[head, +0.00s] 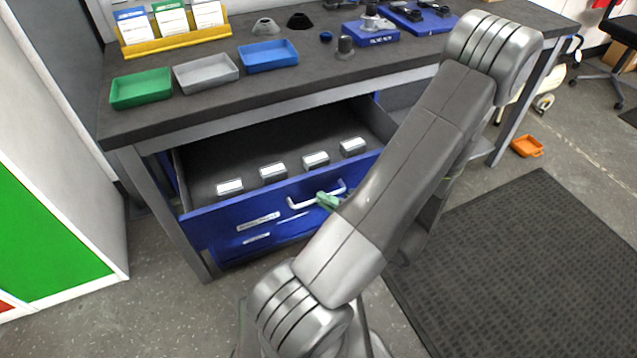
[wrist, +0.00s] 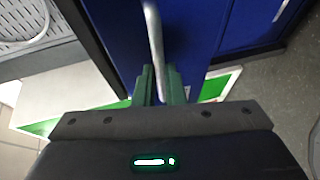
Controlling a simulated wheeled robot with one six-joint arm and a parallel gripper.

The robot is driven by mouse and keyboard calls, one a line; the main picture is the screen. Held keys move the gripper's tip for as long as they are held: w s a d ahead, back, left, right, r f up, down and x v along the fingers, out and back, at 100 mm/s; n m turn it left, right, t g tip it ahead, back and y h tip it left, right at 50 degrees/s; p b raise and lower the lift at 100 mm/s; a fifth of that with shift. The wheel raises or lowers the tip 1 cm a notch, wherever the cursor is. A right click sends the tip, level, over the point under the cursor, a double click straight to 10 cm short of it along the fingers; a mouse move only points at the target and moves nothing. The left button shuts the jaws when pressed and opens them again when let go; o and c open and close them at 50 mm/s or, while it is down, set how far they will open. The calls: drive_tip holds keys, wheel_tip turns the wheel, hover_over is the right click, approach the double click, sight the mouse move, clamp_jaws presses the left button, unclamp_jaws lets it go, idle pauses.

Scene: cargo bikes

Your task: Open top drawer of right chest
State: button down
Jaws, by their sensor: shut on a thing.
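A blue drawer (head: 240,222) under the dark workbench stands pulled out in the head view, with its grey inside showing. Several small blocks with white labels stand in a row behind its front. A pale bar handle (head: 301,203) is on the drawer front. My gripper (head: 328,201) has green fingers at the right part of this handle. In the wrist view the green fingers (wrist: 160,88) are shut around the handle bar (wrist: 155,40), in front of the blue panel. My arm hides the right part of the drawer front and whatever lies right of it.
Green (head: 140,88), grey (head: 206,72) and blue (head: 268,56) trays and a yellow card holder (head: 176,36) stand on the workbench (head: 330,75). A white and green cabinet (head: 50,230) is at left. A dark mat (head: 530,270) and an orange tray (head: 527,146) lie on the floor at right.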

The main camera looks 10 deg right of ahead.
drive_tip(key=shift+s+d, duration=0.3)
drive_tip(key=shift+s, duration=0.65)
drive_tip(key=c, duration=1.5)
unclamp_jaws()
drive_tip(key=p+v, duration=0.2)
drive_tip(key=v, duration=1.1)
drive_tip(key=shift+s+d, duration=0.25)
drive_tip(key=b+x, duration=0.1)
drive_tip(key=x, duration=1.2)
drive_tip(key=shift+w+a+b, duration=0.25)
drive_tip(key=shift+w+b, duration=0.05)
drive_tip(key=shift+b, duration=0.1)
drive_tip(key=shift+r, duration=0.1)
